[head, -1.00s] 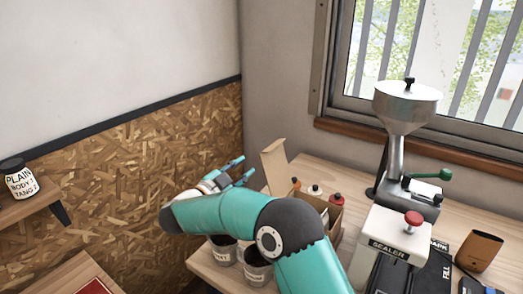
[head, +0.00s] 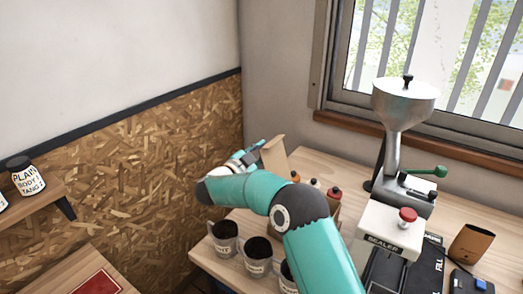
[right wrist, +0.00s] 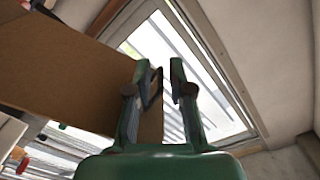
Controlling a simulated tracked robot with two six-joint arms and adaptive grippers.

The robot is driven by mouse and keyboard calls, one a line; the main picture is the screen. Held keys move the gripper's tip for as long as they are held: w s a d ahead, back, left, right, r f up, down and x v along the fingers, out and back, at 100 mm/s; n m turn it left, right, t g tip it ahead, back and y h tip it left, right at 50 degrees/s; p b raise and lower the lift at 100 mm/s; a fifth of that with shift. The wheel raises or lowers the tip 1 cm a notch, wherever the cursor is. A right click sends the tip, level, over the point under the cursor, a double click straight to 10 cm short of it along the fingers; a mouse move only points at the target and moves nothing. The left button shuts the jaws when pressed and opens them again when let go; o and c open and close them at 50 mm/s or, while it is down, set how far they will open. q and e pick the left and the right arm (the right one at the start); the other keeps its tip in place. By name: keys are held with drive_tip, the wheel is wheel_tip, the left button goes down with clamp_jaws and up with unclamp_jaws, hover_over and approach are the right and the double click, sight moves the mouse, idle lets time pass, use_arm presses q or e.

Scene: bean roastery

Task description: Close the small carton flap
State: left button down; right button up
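The carton's upright brown flap (head: 274,156) stands raised at the carton's left end, near the back wall. The carton body (head: 333,207) is mostly hidden behind my right arm; bottles with red and orange caps show in it. My right gripper (head: 250,154) is just left of the flap. In the right wrist view, the gripper (right wrist: 160,75) is open, its fingers apart with a gap between the tips. The cardboard flap (right wrist: 70,70) fills the left side and its edge passes behind the left finger. Whether they touch I cannot tell. My left gripper is out of view.
Several labelled cups with dark contents (head: 257,257) stand along the table's front edge, below my arm. A sealer (head: 385,235) and a metal grinder (head: 404,105) stand to the right. A labelled jar (head: 27,178) sits on the left shelf.

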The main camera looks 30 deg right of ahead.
clamp_jaws()
drive_tip(key=shift+d, duration=0.1)
drive_tip(key=shift+s+r+b, duration=0.1)
drive_tip(key=shift+s+b, duration=0.1)
drive_tip(key=shift+b, duration=0.2)
drive_tip(key=shift+s+d+r+m+b, duration=0.1)
drive_tip(key=shift+s+m+b, duration=0.15)
drive_tip(key=shift+m+b, duration=0.2)
